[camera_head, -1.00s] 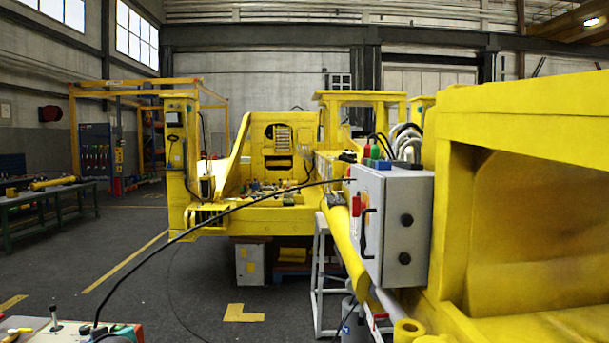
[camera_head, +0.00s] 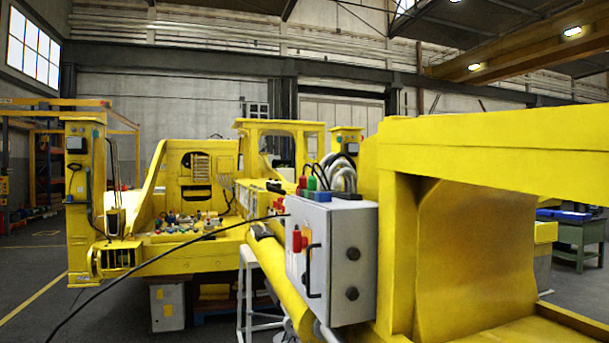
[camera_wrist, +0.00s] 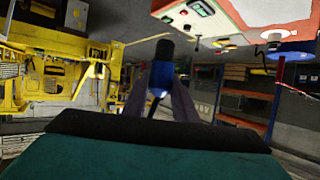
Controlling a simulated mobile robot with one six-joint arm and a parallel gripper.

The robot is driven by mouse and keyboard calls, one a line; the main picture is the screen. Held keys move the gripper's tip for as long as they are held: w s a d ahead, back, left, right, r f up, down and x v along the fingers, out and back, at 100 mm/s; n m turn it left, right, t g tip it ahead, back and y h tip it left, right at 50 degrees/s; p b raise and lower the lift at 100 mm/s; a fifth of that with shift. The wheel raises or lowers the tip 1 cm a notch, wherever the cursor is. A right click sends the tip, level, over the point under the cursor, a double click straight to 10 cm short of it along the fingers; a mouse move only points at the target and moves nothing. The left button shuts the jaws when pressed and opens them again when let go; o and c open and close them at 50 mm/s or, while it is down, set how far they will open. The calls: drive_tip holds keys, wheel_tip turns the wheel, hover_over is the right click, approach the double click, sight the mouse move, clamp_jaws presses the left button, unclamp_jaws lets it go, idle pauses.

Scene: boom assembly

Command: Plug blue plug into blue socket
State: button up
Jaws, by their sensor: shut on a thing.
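My gripper (camera_wrist: 160,103) shows in the wrist view, with its two dark fingers shut on the blue plug (camera_wrist: 158,91). The plug has a dark, thick end (camera_wrist: 164,51) pointing to the top of that picture. In the head view my gripper is out of sight. A grey cabinet (camera_head: 343,265) stands beside the yellow boom there. Red and green connectors (camera_head: 311,183) and a dark blue piece (camera_head: 347,196) sit on its top. I cannot tell whether the blue piece is the blue socket.
A black cable (camera_head: 150,257) runs from the cabinet to the lower left. The yellow boom frame (camera_head: 490,130) fills the right side. A green workbench (camera_head: 580,235) stands far right. The wrist view shows a red-edged control panel (camera_wrist: 238,18) at the top. Open floor lies at left.

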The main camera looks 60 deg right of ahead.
drive_tip(key=shift+w+f, duration=0.1)
drive_tip(key=shift+f, duration=0.1)
drive_tip(key=shift+w+d+f+m+h, duration=0.1)
drive_tip(key=shift+d+f+m+h, duration=0.2)
drive_tip(key=shift+d+h, duration=0.2)
drive_tip(key=w+d+r+m+g+h+p, duration=0.1)
drive_tip(key=d+r+m+h, duration=0.3)
drive_tip(key=d, duration=0.5)
drive_tip(key=w+d+r+m+g+h+p, duration=0.15)
drive_tip(key=d+r, duration=0.35)
drive_tip(key=d, duration=0.5)
drive_tip(key=d+r+m+g+h, duration=0.25)
drive_tip(key=d+r, duration=0.25)
drive_tip(key=d, duration=0.4)
drive_tip(key=s+d+r+m+g+h+p, duration=0.1)
drive_tip(key=s+d+r+m+g+h, duration=0.2)
drive_tip(key=d+r, duration=0.6)
drive_tip(key=s+d+r+m+g+h+p, duration=0.1)
drive_tip(key=s+d+r+m, duration=0.1)
drive_tip(key=s+d+r, duration=0.6)
drive_tip(key=s+d+r+m+g+p, duration=0.3)
drive_tip(key=s+d+r+m+g, duration=0.3)
drive_tip(key=s+d+r, duration=1.5)
drive_tip(key=s+d+g, duration=0.1)
drive_tip(key=s+d, duration=0.1)
drive_tip(key=shift+s, duration=0.3)
drive_tip(key=shift+f, duration=0.3)
